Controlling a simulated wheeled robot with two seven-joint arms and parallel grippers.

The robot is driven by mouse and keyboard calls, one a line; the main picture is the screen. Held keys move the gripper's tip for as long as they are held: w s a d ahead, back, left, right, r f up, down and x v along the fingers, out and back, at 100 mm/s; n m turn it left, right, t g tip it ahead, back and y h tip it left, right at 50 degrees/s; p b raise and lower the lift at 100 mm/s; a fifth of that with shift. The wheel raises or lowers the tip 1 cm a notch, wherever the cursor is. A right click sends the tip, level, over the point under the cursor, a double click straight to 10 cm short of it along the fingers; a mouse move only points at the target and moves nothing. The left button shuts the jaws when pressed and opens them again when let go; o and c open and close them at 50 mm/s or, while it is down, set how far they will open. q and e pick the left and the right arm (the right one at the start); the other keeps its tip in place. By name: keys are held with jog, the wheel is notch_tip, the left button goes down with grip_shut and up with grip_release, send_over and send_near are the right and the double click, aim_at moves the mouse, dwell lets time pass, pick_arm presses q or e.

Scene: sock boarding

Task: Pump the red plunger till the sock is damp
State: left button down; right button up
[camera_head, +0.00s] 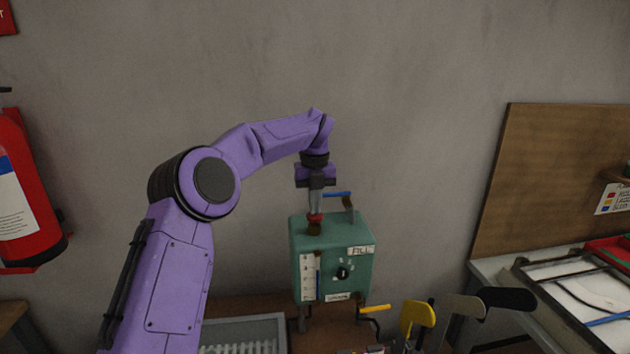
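The red plunger (315,217) sits on top of a teal box (364,274) that stands against the wall. The box has a white gauge strip, a dark knob and a "FILL" label on its front. My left gripper (316,208) points straight down over the plunger, its fingertips at or touching the red part. The fingers look like one narrow grey column, so I cannot tell whether they are parted or closed on it. My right gripper is not in view. I cannot make out a sock for certain.
A blue-handled lever (337,194) rises behind the plunger. A yellow handle (375,309) sticks out at the box's lower right. Yellow (416,315), grey and black rounded forms stand at the front. A grey tray (281,331) lies left, a framed white panel (566,275) right.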

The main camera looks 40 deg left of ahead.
pick_arm(q)
notch_tip(320, 180, up, 4)
jog(key=p, duration=0.3)
jog(key=shift+r, duration=0.15)
notch_tip(320, 180, up, 10)
jog(key=p, duration=0.1)
jog(key=shift+f, duration=0.2)
